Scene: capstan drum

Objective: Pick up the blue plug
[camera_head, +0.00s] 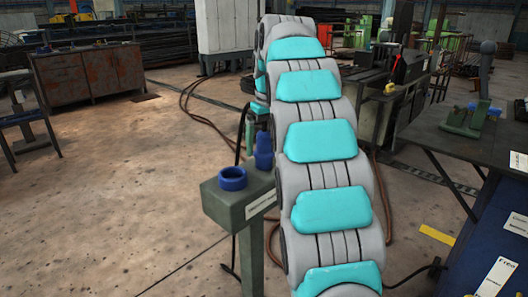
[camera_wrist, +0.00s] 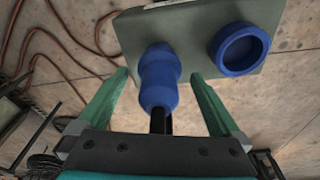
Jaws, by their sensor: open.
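The blue plug (camera_head: 264,150) stands upright on top of a grey-green box (camera_head: 227,207) on a post, just left of my arm. In the wrist view the plug (camera_wrist: 160,72) lies between the two green fingers of my gripper (camera_wrist: 160,76). The fingers are open, one on each side, with a visible gap to the plug on both sides. A dark cable (camera_wrist: 158,122) runs from the plug's near end toward my palm. My gripper is largely hidden in the head view, behind the plug and arm.
A blue round ring-shaped socket (camera_head: 232,178) sits on the same box, beside the plug; it also shows in the wrist view (camera_wrist: 239,48). Brown hoses (camera_head: 196,112) lie on the floor. A dark workbench (camera_head: 466,140) stands to the right. The floor to the left is open.

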